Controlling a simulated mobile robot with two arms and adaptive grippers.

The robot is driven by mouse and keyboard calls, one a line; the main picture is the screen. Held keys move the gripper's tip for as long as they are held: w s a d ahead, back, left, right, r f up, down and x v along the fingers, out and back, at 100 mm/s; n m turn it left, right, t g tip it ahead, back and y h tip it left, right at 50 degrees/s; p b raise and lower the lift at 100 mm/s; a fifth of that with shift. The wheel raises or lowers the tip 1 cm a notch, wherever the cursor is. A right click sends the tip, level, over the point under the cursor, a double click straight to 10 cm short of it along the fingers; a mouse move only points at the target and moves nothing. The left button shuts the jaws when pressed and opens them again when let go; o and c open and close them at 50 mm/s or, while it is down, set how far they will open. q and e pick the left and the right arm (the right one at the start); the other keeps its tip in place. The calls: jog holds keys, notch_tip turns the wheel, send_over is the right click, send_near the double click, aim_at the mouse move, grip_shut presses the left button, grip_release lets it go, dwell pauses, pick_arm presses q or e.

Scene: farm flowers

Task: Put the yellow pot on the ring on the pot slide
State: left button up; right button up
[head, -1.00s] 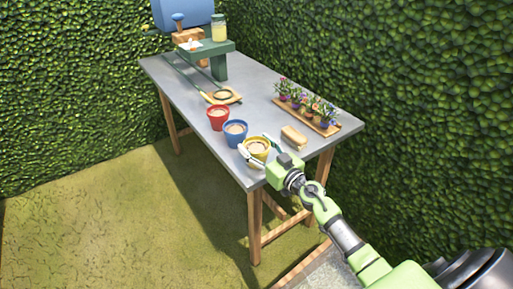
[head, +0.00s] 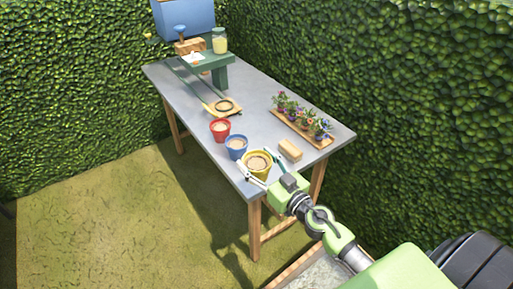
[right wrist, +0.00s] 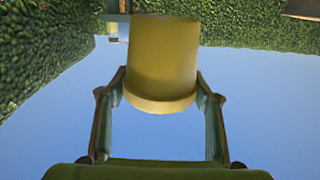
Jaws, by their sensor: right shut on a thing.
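The yellow pot (head: 257,176) is at the near end of the table, filled with brown soil. My right gripper (head: 258,166) is shut on it, one finger at each side. In the right wrist view the yellow pot (right wrist: 162,60) sits between the two fingers (right wrist: 160,95), its rim towards the gripper. I cannot tell whether its base touches the table. The dark ring (head: 225,105) lies on the wooden carriage (head: 211,107) at the near end of the pot slide (head: 194,85), and it is empty. My left gripper is not in view.
The blue pot (head: 236,154) and red pot (head: 220,137) stand between the yellow pot and the ring. A wooden block (head: 290,149) and a tray of flowers (head: 295,126) are to the right. A green stand (head: 219,76) with a jar (head: 219,42) stands at the back.

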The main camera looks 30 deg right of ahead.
aim_at(258, 177)
jog(key=shift+s+a+r, duration=0.25)
jog(key=shift+s, duration=0.25)
jog(key=shift+s+a+r, duration=0.2)
jog(key=shift+s+r, duration=0.1)
jog(key=shift+s, duration=0.25)
jog(key=shift+s+a+r, duration=0.25)
jog(key=shift+s, duration=0.25)
pick_arm(q)
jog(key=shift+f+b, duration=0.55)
jog(key=shift+b, duration=0.2)
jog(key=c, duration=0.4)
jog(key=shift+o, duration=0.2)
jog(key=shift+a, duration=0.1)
pick_arm(e)
jog(key=s+a+r+h, duration=0.1)
jog(key=s+a+r, duration=0.1)
jog(key=s, duration=0.6)
jog(key=s+a+r+m+h, duration=0.1)
jog(key=s+a+r, duration=0.1)
jog(key=s+a, duration=0.3)
jog(key=s, duration=0.3)
jog(key=shift+s+r+m+h, duration=0.2)
jog(key=shift+m+h, duration=0.1)
